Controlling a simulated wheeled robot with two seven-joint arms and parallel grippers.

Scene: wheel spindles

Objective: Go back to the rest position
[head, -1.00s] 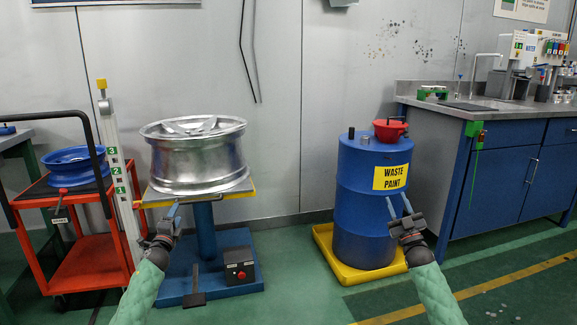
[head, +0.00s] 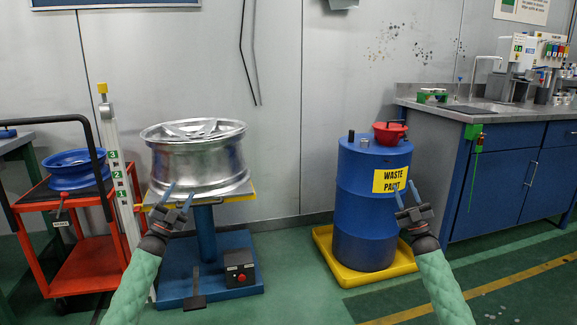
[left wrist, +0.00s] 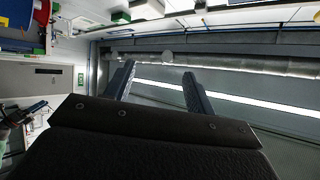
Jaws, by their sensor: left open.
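My left gripper (head: 178,197) is in front of the pedestal table, below the large silver wheel rim (head: 198,160) in the head view. Its two fingers are apart with nothing between them; they also show apart and empty in the left wrist view (left wrist: 158,80). My right gripper (head: 406,195) is in front of the blue waste paint drum (head: 372,225) in the head view. Its two fingers are apart and I see nothing held between them. The silver rim sits on the yellow-edged top of the pedestal table (head: 240,197).
A red cart (head: 88,262) with a blue wheel (head: 75,170) stands at left, beside a white numbered post (head: 122,190). The drum stands on a yellow tray (head: 345,274) and carries a red funnel (head: 390,132). A blue cabinet (head: 500,185) is at right. Green floor (head: 300,290) between is clear.

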